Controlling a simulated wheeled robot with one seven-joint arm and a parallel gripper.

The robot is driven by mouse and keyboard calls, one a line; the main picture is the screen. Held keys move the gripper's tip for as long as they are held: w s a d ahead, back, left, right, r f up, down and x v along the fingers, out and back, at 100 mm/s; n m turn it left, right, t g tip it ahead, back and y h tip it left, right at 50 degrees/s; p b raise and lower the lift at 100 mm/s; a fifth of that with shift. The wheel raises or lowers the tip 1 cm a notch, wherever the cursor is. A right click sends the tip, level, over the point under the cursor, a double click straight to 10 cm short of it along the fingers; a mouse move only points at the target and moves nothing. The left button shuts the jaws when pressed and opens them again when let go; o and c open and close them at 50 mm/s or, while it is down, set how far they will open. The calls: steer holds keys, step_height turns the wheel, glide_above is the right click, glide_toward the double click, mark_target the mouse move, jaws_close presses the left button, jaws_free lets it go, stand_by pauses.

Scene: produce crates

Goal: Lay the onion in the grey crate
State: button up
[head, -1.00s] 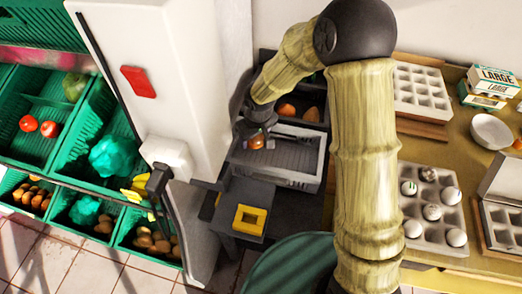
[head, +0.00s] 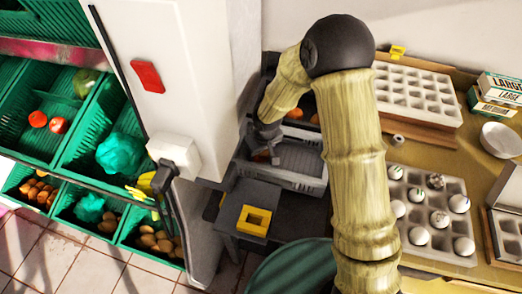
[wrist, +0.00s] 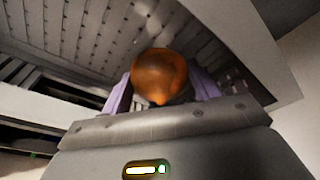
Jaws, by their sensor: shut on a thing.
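The onion (wrist: 160,76) is round and orange-brown, held between the purple fingers of my gripper (wrist: 160,92) in the wrist view. The slatted inside of the grey crate also shows around the onion in the wrist view (wrist: 70,38). I cannot tell whether the onion touches the crate floor.
A dark crate with orange-brown produce (head: 295,113) stands behind the grey crate. A white column (head: 180,70) rises close on the left. A yellow square block (head: 254,221) lies in front. Egg trays (head: 428,187) fill the table at right.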

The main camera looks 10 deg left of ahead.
mark_target(264, 157)
steer(key=o, duration=1.1)
steer(key=shift+r, duration=0.1)
steer(key=p+v, duration=0.1)
steer(key=v, duration=1)
steer(key=shift+r+p, duration=0.4)
steer(key=s+d+r+m, duration=0.2)
steer(key=s+d, duration=0.2)
steer(key=d, duration=0.3)
steer(key=s+d+r+m, duration=0.2)
steer(key=s+d+m, duration=0.1)
steer(key=d, duration=0.4)
steer(key=s+d+r+m+h, duration=0.1)
steer(key=s+d+r+m, duration=0.1)
steer(key=d, duration=0.6)
steer(key=shift+s+m+t, duration=0.3)
steer(key=shift+s+m, duration=0.3)
steer(key=shift+s, duration=0.75)
